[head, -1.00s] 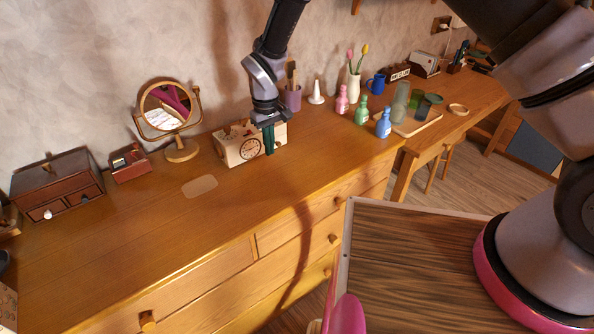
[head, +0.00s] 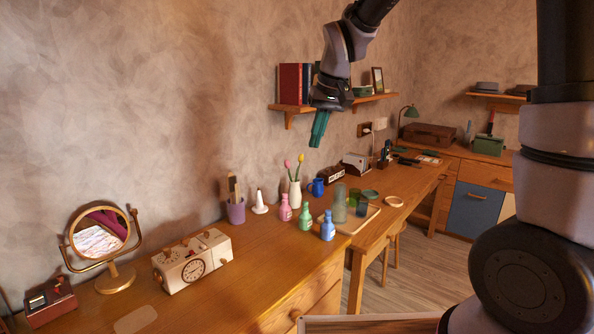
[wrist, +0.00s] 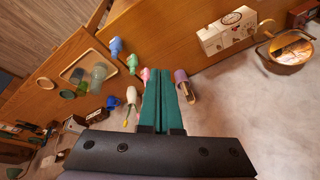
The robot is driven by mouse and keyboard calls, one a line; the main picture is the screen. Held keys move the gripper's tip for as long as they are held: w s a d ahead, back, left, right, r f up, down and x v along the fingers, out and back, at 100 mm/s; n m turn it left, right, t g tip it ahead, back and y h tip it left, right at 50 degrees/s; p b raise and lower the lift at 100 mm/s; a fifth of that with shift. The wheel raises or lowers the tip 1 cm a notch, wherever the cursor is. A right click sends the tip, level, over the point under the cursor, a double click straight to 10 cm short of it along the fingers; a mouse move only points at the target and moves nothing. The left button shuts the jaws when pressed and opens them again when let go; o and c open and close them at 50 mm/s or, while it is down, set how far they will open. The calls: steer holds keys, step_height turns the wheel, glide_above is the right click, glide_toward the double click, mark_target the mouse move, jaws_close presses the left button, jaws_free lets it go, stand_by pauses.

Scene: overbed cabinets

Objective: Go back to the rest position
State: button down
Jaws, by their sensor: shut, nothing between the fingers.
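My gripper (head: 319,128) is in the air in the head view, well above the desk and in front of the wall shelf. Its green fingers point down and are together with nothing between them. In the wrist view my gripper (wrist: 161,72) also shows its two fingers side by side, with the desk beyond them. My upper arm fills the right side of the head view.
A white clock box (head: 192,262) and a round mirror (head: 102,235) stand on the wooden dresser at left. Small bottles (head: 327,226), a flower vase (head: 295,194) and a tray (head: 367,218) stand farther right. A wall shelf (head: 290,109) with books is behind my gripper.

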steer(key=s+d+r+m+t, duration=0.2)
steer(key=s+d+r+m, duration=0.1)
steer(key=s+d, duration=0.6)
steer(key=s+d+r+m+t, duration=0.2)
steer(key=s+d+r, duration=0.4)
steer(key=d, duration=0.5)
steer(key=s+m, duration=0.1)
steer(key=s, duration=0.1)
steer(key=shift+s+r+m+h, duration=0.2)
steer(key=shift+s+m+h, duration=0.1)
steer(key=shift+s, duration=0.1)
stand_by(0.3)
